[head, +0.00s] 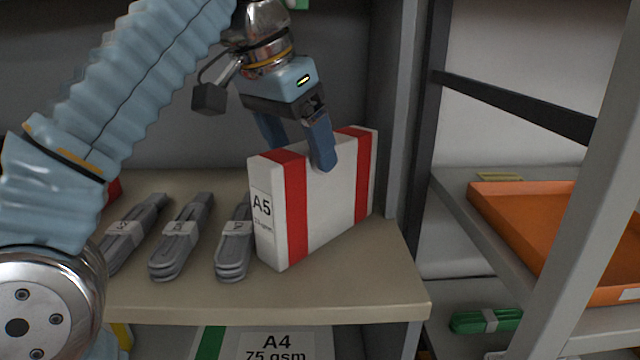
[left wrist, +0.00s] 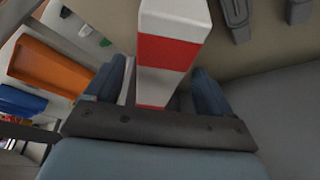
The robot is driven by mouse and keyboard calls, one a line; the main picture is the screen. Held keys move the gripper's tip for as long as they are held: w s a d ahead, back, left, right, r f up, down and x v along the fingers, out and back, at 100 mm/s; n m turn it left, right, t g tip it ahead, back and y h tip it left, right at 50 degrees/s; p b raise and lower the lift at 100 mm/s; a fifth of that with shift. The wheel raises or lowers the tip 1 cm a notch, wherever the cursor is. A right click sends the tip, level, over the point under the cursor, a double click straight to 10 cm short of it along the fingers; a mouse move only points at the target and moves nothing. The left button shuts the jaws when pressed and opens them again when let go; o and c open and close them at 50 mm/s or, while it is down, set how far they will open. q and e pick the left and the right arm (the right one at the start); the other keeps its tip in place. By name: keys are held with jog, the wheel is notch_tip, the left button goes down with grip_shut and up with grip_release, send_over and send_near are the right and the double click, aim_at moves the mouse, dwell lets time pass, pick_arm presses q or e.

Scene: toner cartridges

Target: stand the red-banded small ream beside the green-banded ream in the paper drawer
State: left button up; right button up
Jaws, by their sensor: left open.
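The red-banded small ream (head: 325,195), white with two red bands and an "A5" label, stands upright on the beige shelf. My left gripper (head: 296,146) is over its top edge, open, with one finger on each side. In the left wrist view the ream (left wrist: 172,22) shows between the two blue fingers (left wrist: 158,85); a gap shows on its right, and firm contact cannot be told. A green-banded white ream marked "A4 75 gsm" (head: 270,346) shows partly below the shelf; its lower part is cut off. The drawer around it cannot be made out. My right gripper is not in view.
Several grey strapped bundles (head: 181,238) lie on the beige shelf (head: 270,308) left of the ream. A grey upright panel (head: 394,110) stands close on its right. Farther right are an orange tray (head: 520,200) and a green bundle (head: 485,320).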

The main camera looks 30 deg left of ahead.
aim_at(320, 191)
pick_arm(q)
jog(key=shift+w+d, duration=0.15)
jog(key=shift+w, duration=0.45)
jog(key=shift+w+d, duration=0.15)
jog(key=shift+w, duration=0.45)
jog(key=x, duration=0.5)
jog(key=shift+w+d, duration=0.1)
jog(key=shift+w, duration=0.2)
jog(key=shift+c, duration=0.5)
grip_shut()
jog(key=shift+r, duration=0.1)
